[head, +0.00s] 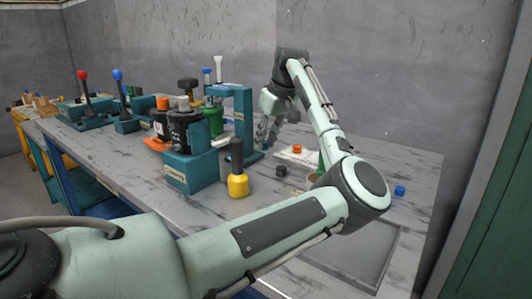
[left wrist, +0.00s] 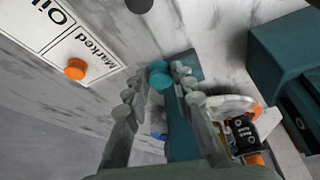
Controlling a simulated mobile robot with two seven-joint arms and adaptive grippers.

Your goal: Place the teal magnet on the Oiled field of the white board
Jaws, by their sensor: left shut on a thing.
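The teal magnet (left wrist: 160,75) is a small round cap between the fingertips of my left gripper (left wrist: 158,76) in the left wrist view. The gripper is shut on it. The white board (left wrist: 98,57) is at the upper left there, with a field reading "Marked" and another whose visible letters read "Oil", cut off by the frame edge. An orange magnet (left wrist: 75,69) sits on the Marked field. In the head view my left gripper (head: 266,142) is left of the white board (head: 312,155), close to the teal press frame. The magnet cannot be made out there. My right gripper is not seen.
The teal press frame (head: 243,110) stands close beside my left gripper. A teal box (head: 190,170), a yellow-based tool with a black handle (head: 237,183) and a black cap (head: 280,170) are nearer. A blue cap (head: 400,190) lies right. A grey wall is behind the table.

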